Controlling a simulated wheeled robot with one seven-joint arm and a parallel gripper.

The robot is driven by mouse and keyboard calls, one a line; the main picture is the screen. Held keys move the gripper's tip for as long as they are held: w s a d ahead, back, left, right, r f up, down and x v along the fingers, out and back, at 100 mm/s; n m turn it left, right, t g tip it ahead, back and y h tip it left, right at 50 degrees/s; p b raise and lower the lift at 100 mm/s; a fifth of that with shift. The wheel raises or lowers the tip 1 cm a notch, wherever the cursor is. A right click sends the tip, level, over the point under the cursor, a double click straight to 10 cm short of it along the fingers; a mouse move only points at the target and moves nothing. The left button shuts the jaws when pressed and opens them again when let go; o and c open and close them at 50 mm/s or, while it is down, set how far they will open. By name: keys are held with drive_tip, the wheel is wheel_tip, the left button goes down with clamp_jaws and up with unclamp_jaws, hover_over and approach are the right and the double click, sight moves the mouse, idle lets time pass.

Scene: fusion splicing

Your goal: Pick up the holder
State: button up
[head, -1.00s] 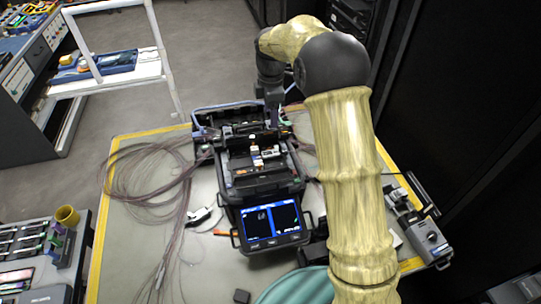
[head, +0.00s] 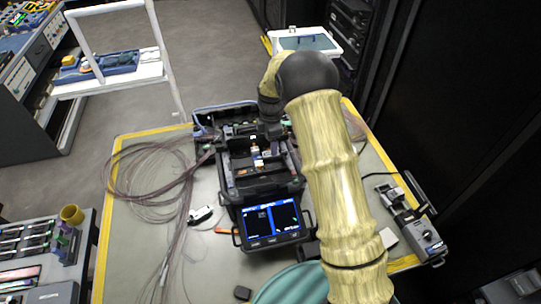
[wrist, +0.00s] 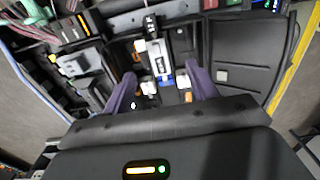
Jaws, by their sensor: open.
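My gripper (wrist: 160,74) is open in the wrist view, with its two purple fingers apart and pointing into the splicer. A small pale block with a dark top (wrist: 155,50), which looks like the holder, lies ahead between the fingertips. I see no finger closed on it, and cannot tell the exact gap. The black fusion splicer (head: 262,185) stands open on the table, with its lit screen (head: 270,220) facing front. Small white and orange parts (head: 257,160) show in its middle in the head view. My wrist hangs over the splicer's back, and the fingers are not clear there.
Thin cables (head: 150,185) lie coiled on the table's left. A grey device (head: 428,240) sits at the right edge, and a small white-and-black tool (head: 200,215) lies left of the splicer. A teal round seat (head: 295,288) is at the front.

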drive_tip(key=shift+w+f+p, duration=0.1)
drive_tip(key=shift+f+p, duration=1.3)
drive_tip(key=shift+f, duration=1.2)
drive_tip(key=shift+d, duration=0.1)
drive_tip(key=c, duration=1.1)
